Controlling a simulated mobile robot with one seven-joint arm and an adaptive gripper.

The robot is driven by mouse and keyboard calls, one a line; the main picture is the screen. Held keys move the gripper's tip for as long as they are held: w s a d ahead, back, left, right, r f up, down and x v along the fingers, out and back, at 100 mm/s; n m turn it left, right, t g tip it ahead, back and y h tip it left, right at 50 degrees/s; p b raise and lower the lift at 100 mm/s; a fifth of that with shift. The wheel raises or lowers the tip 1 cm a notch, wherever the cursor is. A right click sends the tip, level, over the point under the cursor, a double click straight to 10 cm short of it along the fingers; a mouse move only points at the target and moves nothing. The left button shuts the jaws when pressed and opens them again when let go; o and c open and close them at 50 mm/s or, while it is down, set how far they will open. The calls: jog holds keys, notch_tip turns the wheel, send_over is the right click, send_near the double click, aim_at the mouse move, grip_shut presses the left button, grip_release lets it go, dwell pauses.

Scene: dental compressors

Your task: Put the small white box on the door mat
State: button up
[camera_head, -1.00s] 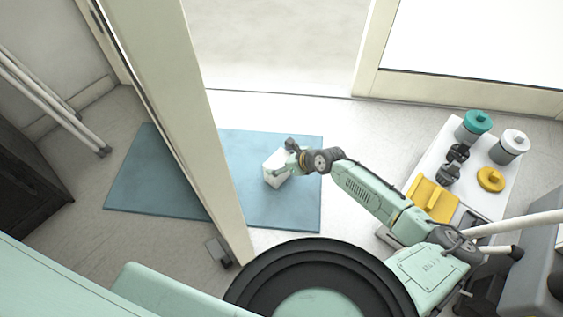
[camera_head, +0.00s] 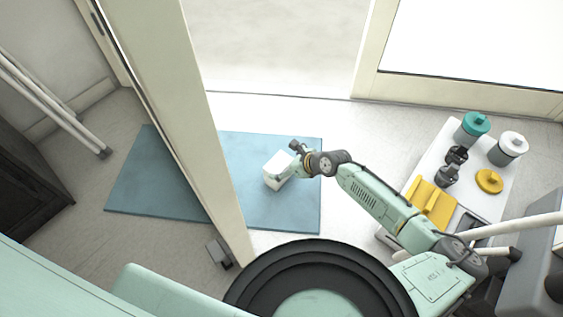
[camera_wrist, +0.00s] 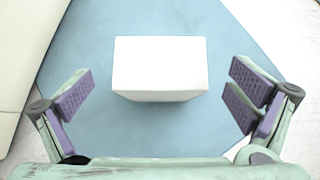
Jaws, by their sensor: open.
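The small white box (camera_head: 277,170) is over the right part of the blue door mat (camera_head: 268,212) in the head view. In the wrist view the white box (camera_wrist: 160,68) stands on the blue mat (camera_wrist: 60,140), with a shadow at its near side. My gripper (camera_head: 294,169) is beside the box on its right in the head view. In the wrist view my gripper (camera_wrist: 160,98) is open, its purple-padded fingers spread wide to either side of the box with clear gaps. No finger touches the box there.
A door frame post (camera_head: 188,120) stands across the mat. At right, a white-topped cart (camera_head: 443,160) carries a teal-lidded jar (camera_head: 473,128), a white-lidded jar (camera_head: 509,148) and yellow items (camera_head: 433,202). A small dark block (camera_head: 219,253) lies on the floor near the post.

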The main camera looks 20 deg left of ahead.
jog(key=p+v, duration=0.2)
jog(key=v, duration=0.7)
jog(key=shift+d+r, duration=0.2)
jog(key=shift+r, duration=0.1)
jog(key=shift+s, duration=0.15)
